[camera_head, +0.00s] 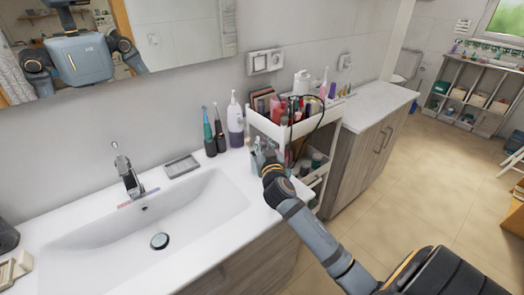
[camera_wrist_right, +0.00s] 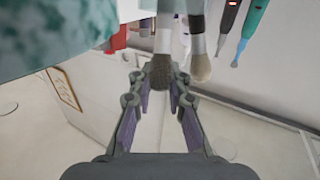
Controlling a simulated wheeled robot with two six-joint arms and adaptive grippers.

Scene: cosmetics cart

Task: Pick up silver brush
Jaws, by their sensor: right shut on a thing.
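In the right wrist view, a brush with a silver ferrule and dark bristles (camera_wrist_right: 162,70) lies between the fingertips of my right gripper (camera_wrist_right: 161,82), which is shut on it. Just right of it is a second brush with pale bristles (camera_wrist_right: 201,66), outside the fingers. In the head view my right gripper (camera_head: 268,155) is at the counter's right end, beside the cart; the brush is too small to make out there. My left gripper is not in view.
A cart (camera_head: 270,128) full of cosmetics stands close to the right gripper. Electric toothbrushes (camera_head: 209,132) and a white and purple bottle (camera_head: 235,120) stand by the wall. The sink (camera_head: 190,210) is clear. A teal marbled surface (camera_wrist_right: 60,30) fills the wrist view's upper left.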

